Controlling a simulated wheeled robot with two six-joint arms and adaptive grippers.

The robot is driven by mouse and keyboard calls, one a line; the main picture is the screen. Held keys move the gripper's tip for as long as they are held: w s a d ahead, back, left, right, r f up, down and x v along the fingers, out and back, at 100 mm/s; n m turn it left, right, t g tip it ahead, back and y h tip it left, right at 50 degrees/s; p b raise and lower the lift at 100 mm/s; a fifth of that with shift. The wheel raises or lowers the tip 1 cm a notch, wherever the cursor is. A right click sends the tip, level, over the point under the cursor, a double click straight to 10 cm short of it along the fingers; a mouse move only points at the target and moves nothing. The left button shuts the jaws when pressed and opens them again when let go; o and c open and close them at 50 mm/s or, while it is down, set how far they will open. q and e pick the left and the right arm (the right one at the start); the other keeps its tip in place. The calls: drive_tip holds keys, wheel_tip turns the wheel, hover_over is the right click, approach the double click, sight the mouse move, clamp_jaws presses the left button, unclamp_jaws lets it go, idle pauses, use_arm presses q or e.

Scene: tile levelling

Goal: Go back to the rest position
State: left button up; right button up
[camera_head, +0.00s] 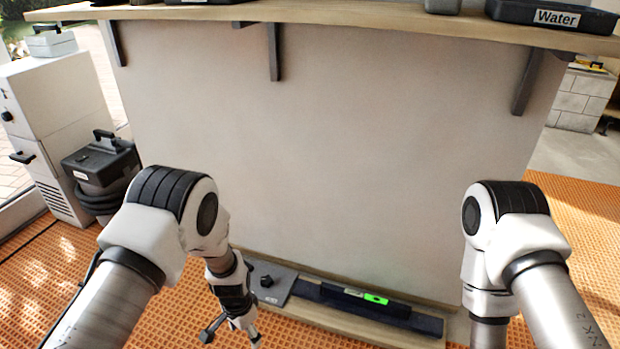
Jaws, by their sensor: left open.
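My left gripper (231,335) points down near the bottom of the head view, left of the low wooden ledge. Its fingers are spread and I see nothing between them. My right arm (490,270) bends down at the right, and its gripper is out of the frame. A dark long bar with a bright green level (376,299) on it lies on the low ledge, to the right of my left gripper. A grey flat plate with a dark knob (267,281) lies just beside my left gripper; I cannot tell if they touch.
A plain wall panel (340,140) stands ahead, with a wooden shelf (380,22) on brackets above. A black tray labelled Water (556,18) sits on the shelf. A dark vacuum-like box (102,165) and a white cabinet (50,120) stand left. Orange flooring (590,235) is clear at right.

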use_arm(q)
drive_tip(key=s+a+r+n+p, duration=0.2)
drive_tip(key=s+a+r+p, duration=0.1)
drive_tip(key=s+r+p, duration=0.6)
drive_tip(key=s+a+r+n+p, duration=0.3)
drive_tip(key=s+r+p, duration=0.6)
drive_tip(key=r+p, duration=0.6)
drive_tip(key=s+a+r+n+p, duration=0.3)
drive_tip(key=s+r+p, duration=0.6)
drive_tip(key=r+p, duration=0.4)
wheel_tip(320, 180, up, 2)
drive_tip(key=shift+r, duration=0.1)
drive_tip(key=shift+a, duration=0.1)
idle(1.1)
